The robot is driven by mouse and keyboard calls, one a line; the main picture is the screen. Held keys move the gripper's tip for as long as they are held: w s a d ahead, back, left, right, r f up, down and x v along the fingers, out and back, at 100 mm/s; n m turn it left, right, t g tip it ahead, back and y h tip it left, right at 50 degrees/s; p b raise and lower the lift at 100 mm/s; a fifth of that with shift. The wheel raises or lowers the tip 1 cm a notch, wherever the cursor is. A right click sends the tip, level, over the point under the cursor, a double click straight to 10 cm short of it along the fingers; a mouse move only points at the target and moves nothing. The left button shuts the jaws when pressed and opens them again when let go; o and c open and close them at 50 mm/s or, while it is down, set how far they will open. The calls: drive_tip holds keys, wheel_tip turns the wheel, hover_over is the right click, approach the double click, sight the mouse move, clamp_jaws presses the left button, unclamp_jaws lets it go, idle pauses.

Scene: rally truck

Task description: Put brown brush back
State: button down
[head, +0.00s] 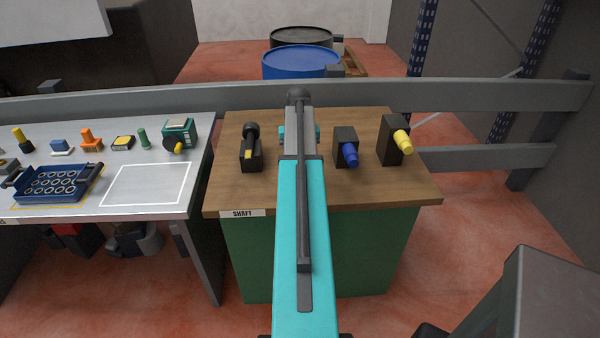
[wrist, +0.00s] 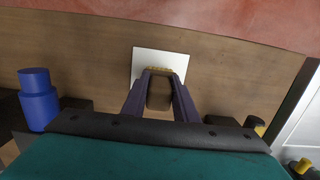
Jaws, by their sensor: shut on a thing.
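In the wrist view the brown brush (wrist: 159,96) is between the two dark fingers of my gripper (wrist: 160,90), which is shut on it. A yellowish edge shows at the brush's far end. Beyond the brush is a white square (wrist: 147,60) on the wooden tabletop; I cannot tell whether the brush touches it. In the head view my teal arm covers the gripper's fingers, the brush and the white square.
On the wooden workbench (head: 225,195), a black holder with a dark tool (head: 250,152) stands left of my arm. Holders with a blue piece (head: 350,155) and a yellow piece (head: 402,142) stand right. A grey table (head: 90,212) with a blue tray (head: 52,184) is left.

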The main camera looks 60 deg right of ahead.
drive_tip(key=shift+f+b, duration=0.35)
drive_tip(key=shift+f, duration=0.55)
drive_tip(key=shift+f, duration=0.1)
drive_tip(key=c, duration=1.4)
unclamp_jaws()
drive_tip(key=shift+w+d+r+p, duration=0.15)
drive_tip(key=shift+r+p, duration=1.05)
drive_tip(key=shift+r, duration=0.85)
drive_tip(key=shift+w+d+r+p, duration=0.1)
drive_tip(key=shift+r+p, duration=1.15)
drive_tip(key=shift+r, duration=0.75)
drive_tip(key=shift+w+d+r+p, duration=0.15)
drive_tip(key=shift+r+p, duration=1.05)
drive_tip(key=shift+r, duration=0.85)
drive_tip(key=shift+s, duration=0.1)
